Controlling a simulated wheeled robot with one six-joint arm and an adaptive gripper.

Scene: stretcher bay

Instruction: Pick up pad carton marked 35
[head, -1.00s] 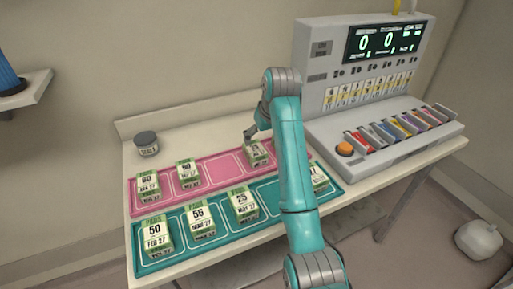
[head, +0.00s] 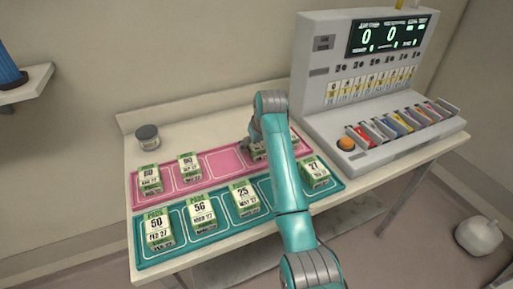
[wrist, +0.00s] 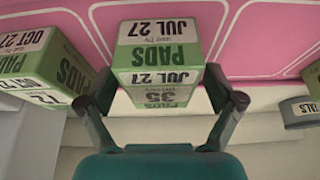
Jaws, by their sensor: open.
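The pad carton marked 35 (wrist: 158,55), green and white with JUL 27 on it, stands on the pink mat (wrist: 245,65). In the wrist view it sits ahead of and partly between the fingers of my gripper (wrist: 164,102), which is open. The left finger is close beside a neighbouring carton marked OCT 27 (wrist: 50,55); I cannot tell whether they touch. In the head view my arm hides much of the far right of the pink mat (head: 222,162), where only part of a carton (head: 257,152) shows.
Cartons marked 80 (head: 150,178) and 90 (head: 188,166) stand left on the pink mat. The teal mat (head: 180,250) in front holds cartons 50 (head: 158,230), 56 (head: 200,213), 25 (head: 244,198) and 27 (head: 315,171). A dark-lidded jar (head: 148,137) stands behind; a console (head: 315,95) stands right.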

